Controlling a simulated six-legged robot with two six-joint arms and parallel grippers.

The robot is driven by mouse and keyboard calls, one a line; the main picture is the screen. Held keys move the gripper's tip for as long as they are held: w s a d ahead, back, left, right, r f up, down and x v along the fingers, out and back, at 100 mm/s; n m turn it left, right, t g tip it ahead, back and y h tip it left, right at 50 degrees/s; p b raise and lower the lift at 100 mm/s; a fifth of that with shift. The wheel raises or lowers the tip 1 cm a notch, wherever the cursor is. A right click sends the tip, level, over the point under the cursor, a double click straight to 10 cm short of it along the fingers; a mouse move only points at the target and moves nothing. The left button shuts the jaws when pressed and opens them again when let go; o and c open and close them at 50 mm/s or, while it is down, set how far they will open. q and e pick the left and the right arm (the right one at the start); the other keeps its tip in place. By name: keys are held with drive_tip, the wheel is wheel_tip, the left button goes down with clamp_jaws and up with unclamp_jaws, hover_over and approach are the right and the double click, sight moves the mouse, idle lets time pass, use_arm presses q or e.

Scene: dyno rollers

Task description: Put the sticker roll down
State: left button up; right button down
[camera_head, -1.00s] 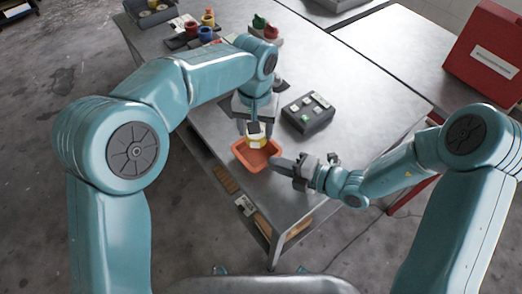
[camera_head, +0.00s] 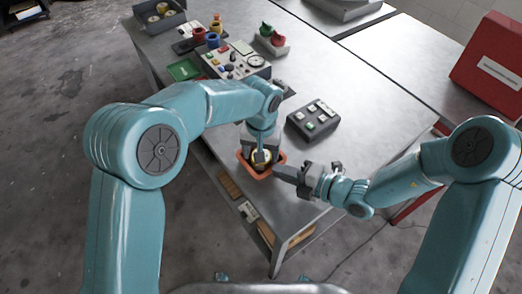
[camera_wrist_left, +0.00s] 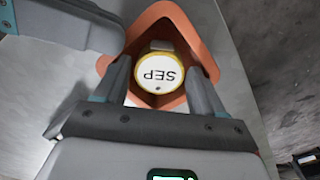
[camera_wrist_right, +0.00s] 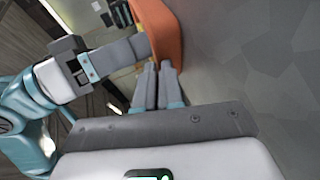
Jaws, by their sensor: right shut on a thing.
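The sticker roll (camera_head: 262,156), a yellow-rimmed roll with a white face, sits inside the orange tray (camera_head: 247,168). In the left wrist view its face (camera_wrist_left: 158,72) reads "SEP". My left gripper (camera_head: 264,150) points down over the tray. Its fingers (camera_wrist_left: 160,90) are spread on either side of the roll, with gaps visible. My right gripper (camera_head: 282,172) is at the tray's right side. Its fingers (camera_wrist_right: 157,75) are together at the orange wall (camera_wrist_right: 163,35), shut on the rim.
A dark button box (camera_head: 313,120) stands right of the tray. A red box (camera_head: 490,65) is at far right.

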drive_tip(key=shift+s+f, duration=0.1)
drive_tip(key=shift+f, duration=0.1)
use_arm(q)
wheel_tip(320, 180, up, 12)
drive_tip(key=shift+r, duration=0.2)
idle(0.4)
use_arm(e)
drive_tip(key=c, duration=1.2)
unclamp_jaws()
drive_tip(key=shift+r, duration=0.1)
